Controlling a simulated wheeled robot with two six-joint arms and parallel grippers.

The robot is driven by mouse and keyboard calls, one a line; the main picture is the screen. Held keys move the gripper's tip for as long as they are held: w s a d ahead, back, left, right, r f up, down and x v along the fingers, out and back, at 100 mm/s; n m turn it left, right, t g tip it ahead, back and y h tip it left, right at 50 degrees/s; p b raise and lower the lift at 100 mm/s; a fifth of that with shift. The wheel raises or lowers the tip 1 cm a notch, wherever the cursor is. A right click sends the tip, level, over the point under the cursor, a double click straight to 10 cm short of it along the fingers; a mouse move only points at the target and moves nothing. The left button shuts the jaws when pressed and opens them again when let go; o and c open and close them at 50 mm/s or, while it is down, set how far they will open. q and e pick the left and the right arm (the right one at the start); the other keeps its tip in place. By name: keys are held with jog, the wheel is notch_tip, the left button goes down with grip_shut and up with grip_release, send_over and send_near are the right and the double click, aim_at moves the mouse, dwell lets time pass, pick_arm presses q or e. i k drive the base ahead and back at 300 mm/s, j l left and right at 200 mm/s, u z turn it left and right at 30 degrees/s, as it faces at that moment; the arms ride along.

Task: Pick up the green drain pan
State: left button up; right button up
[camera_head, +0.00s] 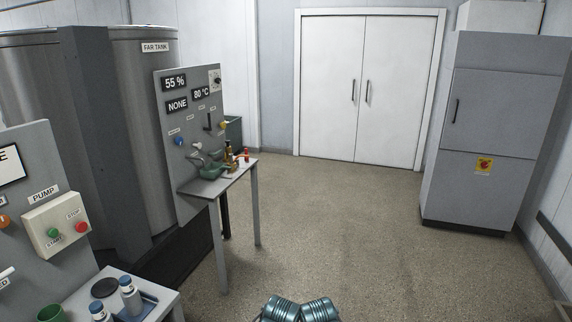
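A dark green, shallow pan-like thing (211,172) sits on the small grey table (232,174) under the far control panel. It lies close to the panel's foot, beside small brass-coloured and red-topped items. It is small and partly crowded by fittings, so its full shape is hard to tell. A green cup-like container (51,313) stands at the bottom left and is cut by the picture edge. Neither of my grippers can be seen. Only teal parts of my own body show at the bottom middle, far from the table.
The far panel (180,200) carries readouts and knobs. A near panel with a pump switch box (56,221) and a bench with a blue tray (148,305) and bottles stand at left. A grey cabinet (490,195) is at right. The floor between is clear.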

aim_at(212, 170)
jog(key=i+l, duration=0.1)
jog(key=i, duration=1.75)
jog(key=i+u, duration=0.25)
jog(key=i, duration=0.15)
jog(key=i+l+u, duration=0.25)
jog(key=i, duration=0.15)
jog(key=i+u, duration=0.25)
jog(key=i, duration=0.15)
jog(key=i+l, duration=0.25)
jog(key=i, duration=0.25)
